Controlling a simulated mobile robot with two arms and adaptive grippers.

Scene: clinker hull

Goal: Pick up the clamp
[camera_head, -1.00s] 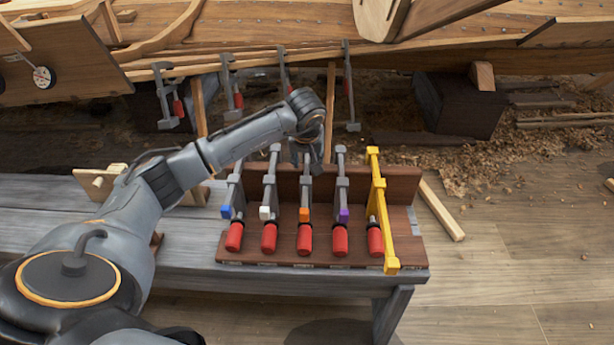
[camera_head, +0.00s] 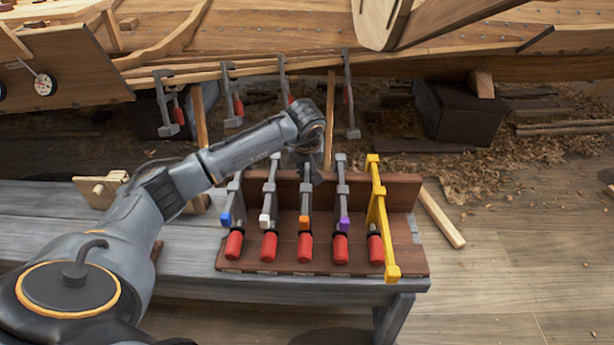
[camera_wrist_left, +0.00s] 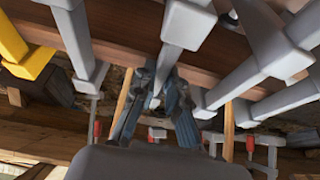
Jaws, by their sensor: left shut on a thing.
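Several grey bar clamps with red handles stand in a row in a brown wooden rack (camera_head: 325,262). The middle clamp (camera_head: 305,198) has an orange block near its lower end. My left gripper (camera_head: 307,170) is at the top of this middle clamp, shut on its upper part. In the left wrist view, the dark fingers (camera_wrist_left: 158,100) close around the end of the grey clamp bar (camera_wrist_left: 185,28). The clamp stands in its rack slot. The exact contact is partly hidden by my wrist. My right gripper is not in view.
Neighbouring clamps with white (camera_head: 265,219) and purple (camera_head: 344,222) blocks stand close on both sides. A yellow clamp (camera_head: 378,205) stands at the right end. The rack sits on a grey bench (camera_head: 190,255). The hull (camera_head: 270,40) with more clamps hanging is behind.

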